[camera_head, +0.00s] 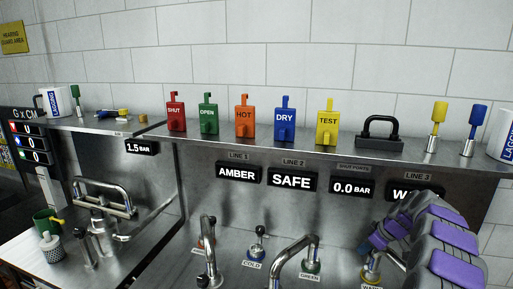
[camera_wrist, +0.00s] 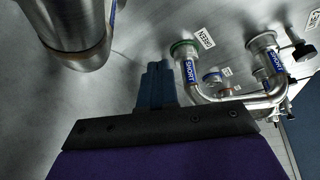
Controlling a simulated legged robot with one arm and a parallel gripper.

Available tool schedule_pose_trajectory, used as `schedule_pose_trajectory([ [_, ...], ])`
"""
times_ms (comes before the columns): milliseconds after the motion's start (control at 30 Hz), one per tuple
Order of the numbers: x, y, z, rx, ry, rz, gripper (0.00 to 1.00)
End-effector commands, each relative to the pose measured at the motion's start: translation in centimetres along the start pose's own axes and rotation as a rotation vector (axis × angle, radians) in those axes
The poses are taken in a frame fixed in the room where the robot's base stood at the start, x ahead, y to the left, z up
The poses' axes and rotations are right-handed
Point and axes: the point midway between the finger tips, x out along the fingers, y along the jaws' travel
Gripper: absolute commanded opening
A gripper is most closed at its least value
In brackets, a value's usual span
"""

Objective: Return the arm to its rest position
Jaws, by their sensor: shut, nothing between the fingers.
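My grey and purple arm (camera_head: 440,235) reaches in from the lower right of the head view, raised over the right part of the steel panel. My gripper (camera_wrist: 157,68) shows in the wrist view as two blue-grey fingers pressed together with nothing between them. It points at the steel surface, left of a bent steel pipe (camera_wrist: 240,101) with a green-ringed end. My arm partly covers the line 3 display (camera_head: 412,193) in the head view.
A large steel cylinder (camera_wrist: 75,35) stands left of my gripper. Coloured tags (camera_head: 285,120), a black handle (camera_head: 379,135) and two screwdriver-like tools (camera_head: 438,124) stand on the ledge. Bent pipes (camera_head: 292,252) rise below. Open air lies above the ledge.

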Motion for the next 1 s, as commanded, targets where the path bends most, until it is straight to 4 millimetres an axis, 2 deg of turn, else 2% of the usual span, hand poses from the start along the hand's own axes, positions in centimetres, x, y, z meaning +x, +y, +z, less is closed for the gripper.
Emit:
schedule_pose_trajectory([
  [267, -0.9, -2.5, -1.2, 0.038, -0.005, -0.041, 0.0],
  [467, -2.0, -5.7, -2.8, 0.072, -0.02, -0.067, 0.0],
  [567, -2.5, -7.8, -3.6, 0.093, -0.036, -0.088, 0.0],
  [667, -3.4, -10.6, -4.6, 0.119, -0.055, -0.106, 0.0],
  [767, -4.6, -14.2, -5.3, 0.155, -0.087, -0.128, 0.0],
  [1000, -7.4, -23.5, -5.2, 0.255, -0.193, -0.16, 0.0],
])
